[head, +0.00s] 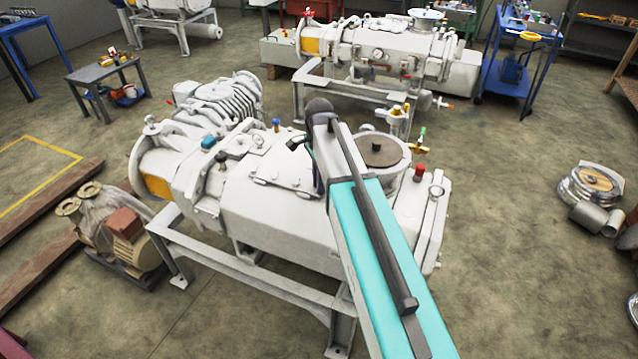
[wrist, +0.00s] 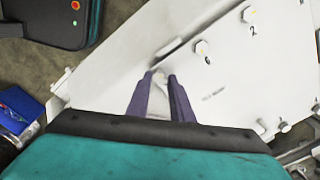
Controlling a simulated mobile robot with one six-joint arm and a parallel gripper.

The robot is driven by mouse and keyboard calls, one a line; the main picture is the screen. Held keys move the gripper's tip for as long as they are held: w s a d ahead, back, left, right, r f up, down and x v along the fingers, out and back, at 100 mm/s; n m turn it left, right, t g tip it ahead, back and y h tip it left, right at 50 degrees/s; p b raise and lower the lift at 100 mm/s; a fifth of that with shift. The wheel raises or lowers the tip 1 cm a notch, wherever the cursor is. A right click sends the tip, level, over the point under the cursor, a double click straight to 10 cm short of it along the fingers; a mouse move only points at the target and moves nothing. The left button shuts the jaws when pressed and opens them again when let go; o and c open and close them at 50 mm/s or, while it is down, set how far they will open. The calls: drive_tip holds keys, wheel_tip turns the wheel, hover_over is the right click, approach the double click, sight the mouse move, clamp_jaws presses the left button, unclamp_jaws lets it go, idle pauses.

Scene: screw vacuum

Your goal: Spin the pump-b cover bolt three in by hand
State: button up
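The white pump (head: 300,215) nearest me stands on a grey frame, with a flat bolted cover (head: 285,172) on its top. In the wrist view the cover (wrist: 232,85) fills the upper right, with bolt heads (wrist: 201,47) along its edge. Numbers are marked beside some of them; I cannot read which is three. My gripper (wrist: 161,80) points at the cover's edge, its two dark fingers apart. A pale, bolt-like shape sits between the fingertips. I cannot tell whether the fingers press on it.
A round brown-topped port (head: 383,150) and a red-capped fitting (head: 419,170) stand on the pump right of my arm. A second white pump (head: 380,50) is behind. A blue trolley (head: 510,60) stands back right.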

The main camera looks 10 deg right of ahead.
drive_tip(key=o, duration=0.3)
drive_tip(key=shift+r, duration=0.1)
wheel_tip(320, 180, up, 14)
drive_tip(key=b, duration=0.3)
idle(0.9)
drive_tip(key=shift+s+f, duration=0.15)
drive_tip(key=shift+f, duration=0.1)
